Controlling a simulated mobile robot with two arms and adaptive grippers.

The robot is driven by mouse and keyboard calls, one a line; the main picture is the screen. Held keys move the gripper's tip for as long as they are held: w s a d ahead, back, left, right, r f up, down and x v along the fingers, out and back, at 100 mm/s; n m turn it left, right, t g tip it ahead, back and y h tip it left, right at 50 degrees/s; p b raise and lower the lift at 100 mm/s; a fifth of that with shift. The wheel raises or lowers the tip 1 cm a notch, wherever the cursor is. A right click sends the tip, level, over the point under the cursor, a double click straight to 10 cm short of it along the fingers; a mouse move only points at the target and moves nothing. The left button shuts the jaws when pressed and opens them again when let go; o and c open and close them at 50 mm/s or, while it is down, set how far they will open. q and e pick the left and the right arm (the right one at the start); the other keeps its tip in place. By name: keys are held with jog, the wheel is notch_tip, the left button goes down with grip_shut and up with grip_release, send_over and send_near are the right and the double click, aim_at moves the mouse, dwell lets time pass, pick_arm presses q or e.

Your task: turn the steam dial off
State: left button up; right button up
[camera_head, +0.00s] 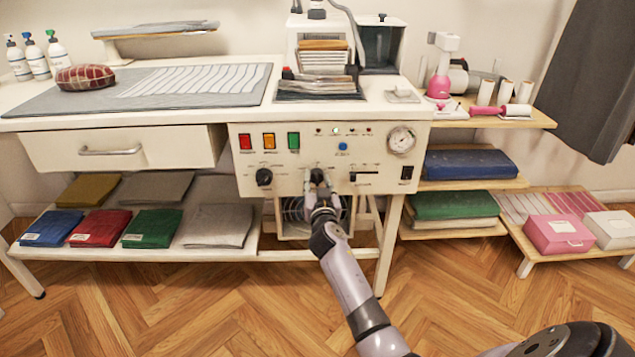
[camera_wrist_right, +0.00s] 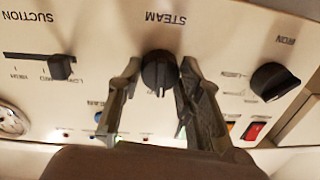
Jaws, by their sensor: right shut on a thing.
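The steam dial (camera_wrist_right: 159,73) is a black round knob under the word STEAM, which appears upside down in the wrist view. In the head view the dial (camera_head: 317,174) is at the lower middle of the white control panel (camera_head: 222,178), partly hidden by my gripper. My right gripper (camera_wrist_right: 161,70) has one finger on each side of the dial and is shut on it; the right-hand finger lies close against its edge. In the head view the right gripper (camera_head: 319,188) reaches up to the panel from below. The dial's exact setting is hard to read. My left gripper is not in view.
The iron dial (camera_wrist_right: 274,81) and the suction slider (camera_wrist_right: 61,67) flank the steam dial. Red, orange and green switches (camera_head: 294,141) and a pressure gauge (camera_head: 401,140) are higher on the panel. A lower shelf (camera_head: 150,254) with folded cloths is at left.

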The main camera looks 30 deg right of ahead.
jog(key=n+p, duration=0.1)
jog(key=n, duration=0.4)
jog(key=shift+r, duration=0.15)
jog(key=n, duration=0.4)
jog(key=shift+g+p, duration=0.3)
jog(key=shift+p, duration=0.05)
jog(key=shift+n, duration=0.7)
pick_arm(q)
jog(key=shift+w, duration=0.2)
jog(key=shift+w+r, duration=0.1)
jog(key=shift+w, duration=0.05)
pick_arm(e)
jog(key=o, duration=1.2)
jog(key=shift+c, duration=0.2)
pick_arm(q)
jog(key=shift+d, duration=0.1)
